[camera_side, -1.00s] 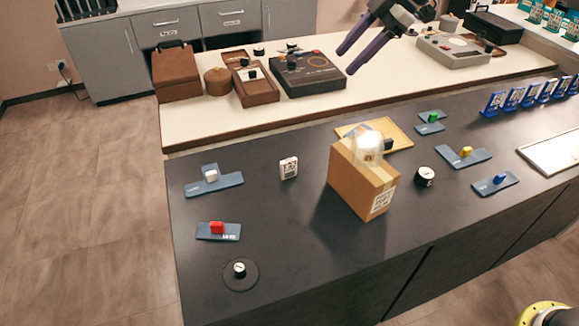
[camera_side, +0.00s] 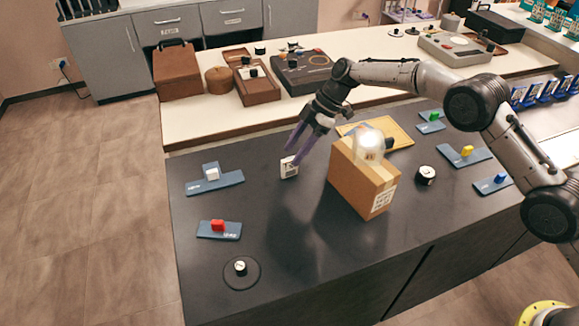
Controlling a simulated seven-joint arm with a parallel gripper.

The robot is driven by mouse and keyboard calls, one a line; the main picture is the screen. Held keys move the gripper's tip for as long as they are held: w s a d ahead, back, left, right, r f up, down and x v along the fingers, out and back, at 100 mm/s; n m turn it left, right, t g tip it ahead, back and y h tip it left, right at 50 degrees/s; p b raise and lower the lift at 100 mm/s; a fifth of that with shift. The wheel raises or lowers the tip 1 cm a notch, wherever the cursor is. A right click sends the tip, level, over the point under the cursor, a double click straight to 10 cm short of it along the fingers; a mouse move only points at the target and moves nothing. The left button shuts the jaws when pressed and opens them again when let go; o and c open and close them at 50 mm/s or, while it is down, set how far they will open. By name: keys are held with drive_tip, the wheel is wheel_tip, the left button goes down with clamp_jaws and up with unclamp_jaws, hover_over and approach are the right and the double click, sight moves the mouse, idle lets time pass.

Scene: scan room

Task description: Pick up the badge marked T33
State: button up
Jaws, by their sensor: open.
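The small white badge (camera_side: 287,170) stands upright on the dark counter, left of the cardboard box. Its marking is too small to read surely now, and the fingers cover part of its top and right side. My gripper (camera_side: 292,156) points down and left, with its two purple fingers apart at the badge's upper part. I cannot tell whether either finger touches the badge. The badge still rests on the counter.
The cardboard box (camera_side: 350,184) with a clear dome (camera_side: 369,147) on top stands close to the right of my gripper. Blue plates with white (camera_side: 212,173) and red (camera_side: 218,225) blocks lie to the left.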

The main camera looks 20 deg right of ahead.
sight(281, 172)
drive_tip(key=shift+d+x, duration=0.15)
drive_tip(key=shift+x, duration=1.6)
drive_tip(key=shift+d+x, duration=0.1)
drive_tip(key=shift+x, duration=1.65)
drive_tip(key=shift+w+f, duration=0.1)
drive_tip(key=shift+w, duration=0.05)
clamp_jaws()
